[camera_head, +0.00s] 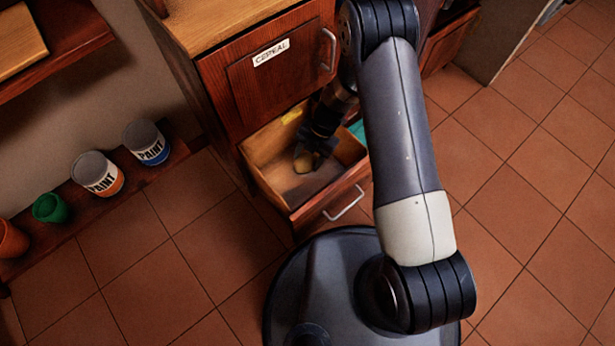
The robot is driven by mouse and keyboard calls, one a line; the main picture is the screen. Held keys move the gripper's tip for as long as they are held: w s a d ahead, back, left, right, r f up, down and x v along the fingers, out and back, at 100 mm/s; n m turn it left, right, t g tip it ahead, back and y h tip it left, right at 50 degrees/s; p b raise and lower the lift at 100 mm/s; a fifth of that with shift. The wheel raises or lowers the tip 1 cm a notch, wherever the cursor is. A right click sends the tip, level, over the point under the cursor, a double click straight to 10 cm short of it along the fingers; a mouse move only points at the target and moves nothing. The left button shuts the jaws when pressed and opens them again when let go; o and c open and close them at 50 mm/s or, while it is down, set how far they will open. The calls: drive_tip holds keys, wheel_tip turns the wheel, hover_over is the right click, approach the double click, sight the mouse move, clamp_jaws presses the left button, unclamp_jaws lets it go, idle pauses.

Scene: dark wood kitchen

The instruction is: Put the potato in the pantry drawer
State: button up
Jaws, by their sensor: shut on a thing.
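The potato (304,162) is a small tan lump, held at the tip of my gripper (308,154). My gripper is shut on it and points down inside the open wooden drawer (272,181). The drawer is pulled out below the cabinet door labelled "CEREAL" (270,53). The potato appears low in the drawer, but I cannot tell whether it touches the drawer floor. My dark wrist hides part of the drawer's back and right side.
A yellow item (292,115) and a teal item (357,131) show in the drawer. Paint cans (97,174) and a green pot (50,208) stand on a low shelf at left. Tiled floor (535,190) at right is clear.

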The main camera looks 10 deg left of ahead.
drive_tip(key=f+b, duration=0.4)
drive_tip(key=f, duration=0.4)
drive_tip(key=f+b, duration=0.4)
drive_tip(key=f, duration=0.4)
drive_tip(key=f+b, duration=0.5)
drive_tip(key=f, duration=0.3)
drive_tip(key=shift+w+d+f, duration=0.1)
drive_tip(key=shift+w+d, duration=0.15)
drive_tip(key=shift+w, duration=0.05)
drive_tip(key=shift+f, duration=0.15)
drive_tip(key=o, duration=1)
drive_tip(key=shift+o, duration=0.2)
drive_tip(key=p+v, duration=0.3)
drive_tip(key=v, duration=0.4)
drive_tip(key=shift+r, duration=0.35)
drive_tip(key=shift+w+d, duration=0.1)
